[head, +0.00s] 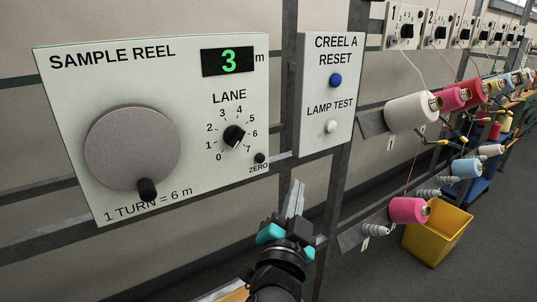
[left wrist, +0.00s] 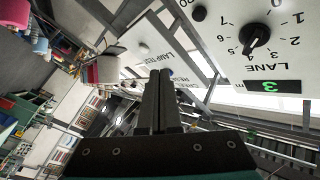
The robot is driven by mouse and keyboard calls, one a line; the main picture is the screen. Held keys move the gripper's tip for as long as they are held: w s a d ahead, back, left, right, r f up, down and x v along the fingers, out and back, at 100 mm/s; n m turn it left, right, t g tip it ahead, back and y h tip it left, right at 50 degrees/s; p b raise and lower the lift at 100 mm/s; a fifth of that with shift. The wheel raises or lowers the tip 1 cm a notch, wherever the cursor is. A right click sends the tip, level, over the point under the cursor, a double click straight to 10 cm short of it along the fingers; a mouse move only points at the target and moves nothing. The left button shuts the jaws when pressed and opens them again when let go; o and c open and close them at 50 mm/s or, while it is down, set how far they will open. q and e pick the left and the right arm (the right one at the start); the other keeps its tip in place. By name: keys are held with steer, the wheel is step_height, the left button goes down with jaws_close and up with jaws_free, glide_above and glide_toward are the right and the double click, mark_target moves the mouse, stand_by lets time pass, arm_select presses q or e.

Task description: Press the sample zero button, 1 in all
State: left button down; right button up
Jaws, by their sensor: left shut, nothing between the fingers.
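The sample reel panel (head: 200,190) is a white board at the left of the head view. Its small black zero button (head: 260,158) sits at the lower right, above the label ZERO. The display (head: 228,61) reads 3 m. My left gripper (head: 295,190) is shut and empty, below and to the right of the zero button and apart from it. In the left wrist view the shut fingers (left wrist: 160,80) point up the picture, and the zero button (left wrist: 199,13) shows near the top edge, beyond the fingertips and to the right. My right gripper is not in view.
The lane knob (head: 234,136) and large grey reel disc (head: 132,148) with its black handle share the panel. A second panel (head: 328,95) holds a blue reset button (head: 336,80) and a white lamp test button (head: 331,126). Yarn cones and a yellow bin (head: 437,233) stand right.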

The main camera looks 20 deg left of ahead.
mark_target(260, 158)
arm_select(q)
steer(key=shift+a, duration=0.15)
steer(key=w+a+p, duration=0.1)
steer(key=w+a, duration=0.4)
steer(key=a, duration=0.1)
steer(key=shift+w+a, duration=0.2)
steer(key=shift+a, duration=0.2)
stand_by(1.9)
stand_by(0.4)
steer(key=shift+w+a+p, duration=0.25)
steer(key=shift+a+p, duration=0.1)
